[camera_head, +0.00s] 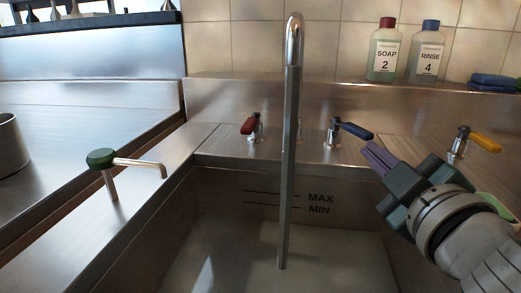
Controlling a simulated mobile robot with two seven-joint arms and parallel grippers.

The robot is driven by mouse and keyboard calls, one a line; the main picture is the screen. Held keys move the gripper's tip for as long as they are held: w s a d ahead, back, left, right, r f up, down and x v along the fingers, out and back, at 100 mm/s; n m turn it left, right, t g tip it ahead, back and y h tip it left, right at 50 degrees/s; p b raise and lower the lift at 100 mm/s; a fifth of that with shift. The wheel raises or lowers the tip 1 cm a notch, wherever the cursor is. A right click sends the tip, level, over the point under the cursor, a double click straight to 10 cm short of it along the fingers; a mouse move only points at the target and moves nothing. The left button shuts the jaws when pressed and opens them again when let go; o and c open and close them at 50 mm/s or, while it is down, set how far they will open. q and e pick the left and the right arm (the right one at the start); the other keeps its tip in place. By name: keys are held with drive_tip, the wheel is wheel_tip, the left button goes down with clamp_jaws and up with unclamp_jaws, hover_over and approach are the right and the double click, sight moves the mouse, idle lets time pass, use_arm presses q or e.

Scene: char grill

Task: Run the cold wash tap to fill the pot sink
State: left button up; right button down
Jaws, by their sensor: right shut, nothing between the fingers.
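The pot sink (230,195) has MAX and MIN lines (272,200) on its back wall. The tall curved spout (294,40) stands over it. A straight grey column (287,180) runs from the spout down into the basin; I cannot tell whether it is water or pipe. A tap with a blue lever (355,130) is right of the spout, its lever pointing right. A red-lever tap (250,126) is to the left. My right gripper (372,150) is shut and empty, its fingertips just below the blue lever's end; contact is unclear. My left gripper is out of view.
A yellow-lever tap (484,141) is behind my right arm. Soap (385,55) and rinse (428,58) bottles and a blue sponge (494,81) sit on the back ledge. A metal pot (10,148) is far left.

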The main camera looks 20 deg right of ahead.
sight(350, 130)
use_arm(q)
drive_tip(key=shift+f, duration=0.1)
use_arm(e)
drive_tip(key=w+d+f+n, duration=0.1)
drive_tip(key=w+d+n, duration=0.3)
drive_tip(key=w+n, duration=0.4)
drive_tip(key=shift+d+f+y, duration=0.15)
drive_tip(key=shift+f+y, duration=0.1)
drive_tip(key=shift+y, duration=0.05)
drive_tip(key=shift+t, duration=0.3)
